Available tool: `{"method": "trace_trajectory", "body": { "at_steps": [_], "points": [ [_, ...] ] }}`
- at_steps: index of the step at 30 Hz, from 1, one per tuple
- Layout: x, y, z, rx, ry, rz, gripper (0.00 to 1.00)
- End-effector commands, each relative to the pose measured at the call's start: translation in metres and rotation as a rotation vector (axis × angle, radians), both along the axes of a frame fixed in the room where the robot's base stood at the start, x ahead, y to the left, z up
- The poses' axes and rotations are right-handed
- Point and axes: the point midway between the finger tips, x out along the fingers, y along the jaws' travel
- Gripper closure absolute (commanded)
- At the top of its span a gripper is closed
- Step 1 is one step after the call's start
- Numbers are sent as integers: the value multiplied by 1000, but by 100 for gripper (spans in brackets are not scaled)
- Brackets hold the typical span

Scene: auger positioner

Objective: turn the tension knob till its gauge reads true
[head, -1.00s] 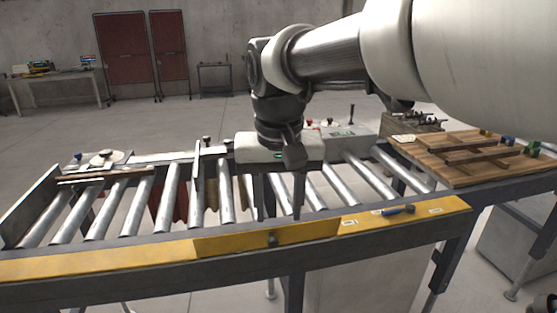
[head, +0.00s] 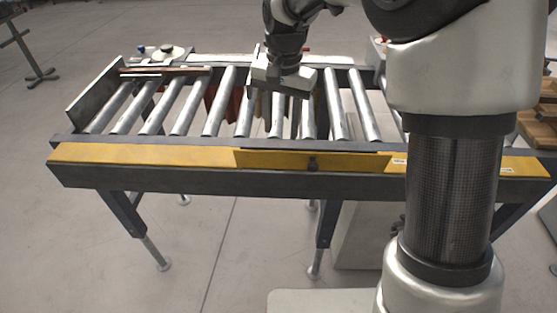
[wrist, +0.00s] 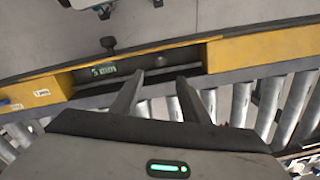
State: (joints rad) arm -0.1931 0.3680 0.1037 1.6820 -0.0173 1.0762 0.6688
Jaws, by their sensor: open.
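A small dark knob (head: 312,163) sits on the front of the conveyor's yellow rail. It also shows in the wrist view as a dark knob (wrist: 108,42) at the rail's outer edge. Beside it, in the wrist view, a small display with green characters (wrist: 102,70) lies in a dark section of the rail; I cannot read it surely. My gripper (wrist: 160,80) is open and empty, its two fingers apart over the rollers and rail edge, beside the display and clear of the knob. In the head view my gripper (head: 284,108) hangs over the rollers, behind the knob.
Bare metal rollers (head: 190,105) fill the conveyor frame. The yellow rail (head: 150,155) runs along its front edge. A white round-topped item (head: 165,52) stands at the back left. Wooden boards (head: 538,128) lie at the far right. The floor in front is clear.

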Motion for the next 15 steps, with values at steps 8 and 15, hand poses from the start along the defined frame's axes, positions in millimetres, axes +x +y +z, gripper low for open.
{"method": "trace_trajectory", "body": {
  "at_steps": [8, 15],
  "points": [
    [-1, 1, -65, -2, 5, 2, 58],
    [0, 3, -110, -1, 3, 1, 58]
  ]
}}
